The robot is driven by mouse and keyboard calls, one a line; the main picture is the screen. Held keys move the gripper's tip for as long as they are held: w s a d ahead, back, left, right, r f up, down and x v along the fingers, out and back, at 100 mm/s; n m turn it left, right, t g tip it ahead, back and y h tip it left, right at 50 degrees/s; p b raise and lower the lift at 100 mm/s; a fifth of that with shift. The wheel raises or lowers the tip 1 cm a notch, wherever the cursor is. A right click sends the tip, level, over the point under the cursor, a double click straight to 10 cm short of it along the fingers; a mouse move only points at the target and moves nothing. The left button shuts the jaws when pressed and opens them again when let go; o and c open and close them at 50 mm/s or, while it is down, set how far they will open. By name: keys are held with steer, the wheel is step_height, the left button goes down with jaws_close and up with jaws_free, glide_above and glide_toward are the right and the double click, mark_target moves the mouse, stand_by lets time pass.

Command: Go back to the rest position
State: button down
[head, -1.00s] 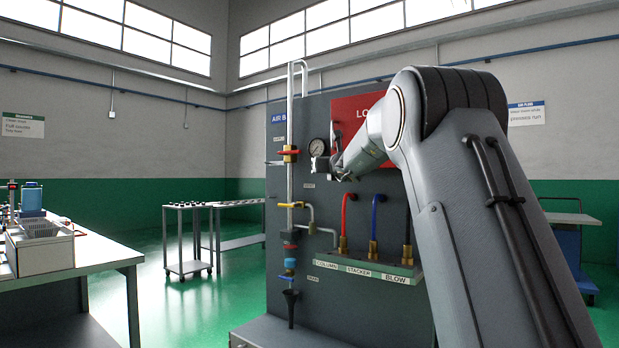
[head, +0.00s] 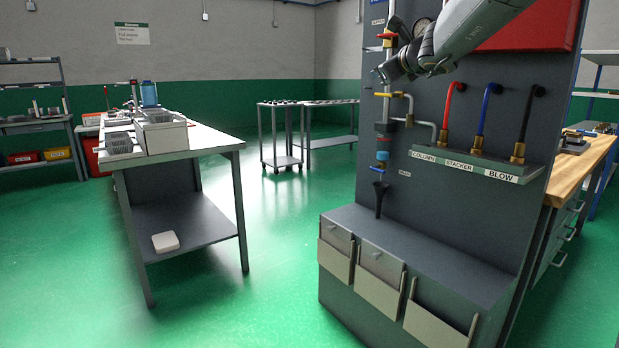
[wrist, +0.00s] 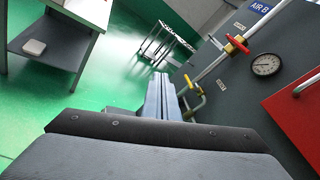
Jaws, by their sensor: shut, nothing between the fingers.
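My gripper (head: 382,74) hangs at the top of the head view, in front of the pipe column on the grey air board (head: 450,210). It points left and slightly down. In the wrist view its two fingers (wrist: 166,92) lie side by side, shut, with nothing between them. The fingers appear in front of the green floor and the board's left edge, and I see no contact with anything. The pressure gauge (wrist: 266,64) and a red valve handle (wrist: 237,43) show to their right; in the head view my arm partly hides the gauge.
Red, blue and black hoses (head: 486,108) stand on a labelled ledge. A red panel (wrist: 297,112) is at the right of the wrist view. A workbench (head: 200,138) with several items and a cart (head: 281,161) stand to the left. Green floor between bench and board is clear.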

steer(key=s+a+f+n+g+y, duration=0.3)
steer(key=s+a+f+n+g, duration=0.1)
steer(key=s+a+f+n, duration=0.6)
steer(key=s+a+f+n+g, duration=0.3)
steer(key=s+f+n, duration=0.1)
steer(key=s+f, duration=0.45)
steer(key=s+a+f+n+g, duration=0.3)
steer(key=s+a+f+n, duration=0.15)
steer(key=s+f, duration=0.35)
steer(key=s+d+f+n+g+h, duration=0.2)
steer(key=s+d+f+n, duration=0.15)
steer(key=s, duration=0.45)
steer(key=s+d+f+n+g+h, duration=0.2)
steer(key=s+f+n, duration=0.2)
steer(key=s, duration=0.3)
steer(key=s+d+f+n+g+h, duration=0.1)
steer(key=s+d+f+n+g, duration=0.2)
steer(key=s, duration=0.5)
steer(key=d+r+m+t+h+p, duration=0.1)
steer(key=d+r+p, duration=0.4)
steer(key=p, duration=0.9)
steer(key=d, duration=0.2)
steer(key=shift+s+d+r+m, duration=0.2)
steer(key=shift+s+d+m, duration=0.05)
steer(key=shift+d+m, duration=0.05)
